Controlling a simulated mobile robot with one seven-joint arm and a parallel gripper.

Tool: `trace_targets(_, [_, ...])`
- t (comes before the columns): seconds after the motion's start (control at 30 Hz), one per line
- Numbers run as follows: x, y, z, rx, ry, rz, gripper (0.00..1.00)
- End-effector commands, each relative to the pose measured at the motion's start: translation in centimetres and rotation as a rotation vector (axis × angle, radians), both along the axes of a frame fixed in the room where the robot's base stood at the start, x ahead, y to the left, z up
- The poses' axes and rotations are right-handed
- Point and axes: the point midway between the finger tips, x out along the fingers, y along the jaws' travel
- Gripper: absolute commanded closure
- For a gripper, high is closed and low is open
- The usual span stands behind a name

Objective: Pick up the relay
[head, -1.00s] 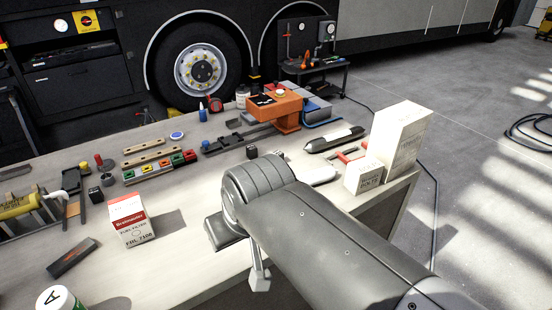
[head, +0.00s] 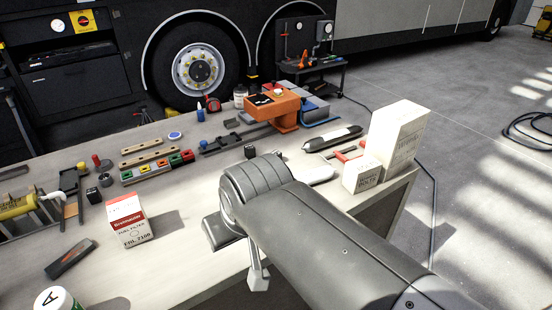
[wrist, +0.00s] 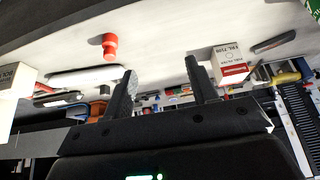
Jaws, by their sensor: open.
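No part is plainly labelled as the relay. Two small black cubes could be it: one black cube (head: 250,152) just beyond my wrist, and another black cube (head: 93,195) at the left, near the yellow tool. I cannot tell which is the relay. My gripper (wrist: 161,72) shows in the wrist view with its two dark fingers wide apart and nothing between them. It is over the near part of the bench, apart from both cubes. In the head view my arm hides the fingers and part of the bench top.
On the bench (head: 185,255) stand a fuel filter box (head: 128,221), white boxes (head: 397,143) at the right, a coloured block strip (head: 157,168) and an orange vise (head: 273,106). A red cylinder (wrist: 110,46) shows in the wrist view.

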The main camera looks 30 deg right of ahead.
Motion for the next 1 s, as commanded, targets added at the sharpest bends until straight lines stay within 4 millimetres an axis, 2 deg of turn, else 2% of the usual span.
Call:
trace_targets(0.27, [0.1,0.0,0.0,0.009,0.004,-0.009,0.45])
trace_targets(0.47, [2.2,0.2,-0.6,0.171,0.073,-0.158,0.45])
trace_targets(0.63, [5.9,0.0,-1.3,0.436,0.165,-0.414,0.45])
trace_targets(0.77, [9.2,-0.9,-1.8,0.641,0.224,-0.620,0.45])
trace_targets(0.87, [11.9,-2.2,-2.3,0.800,0.262,-0.782,0.45])
trace_targets(1.0, [15.8,-5.0,-3.1,1.026,0.306,-1.012,0.45])
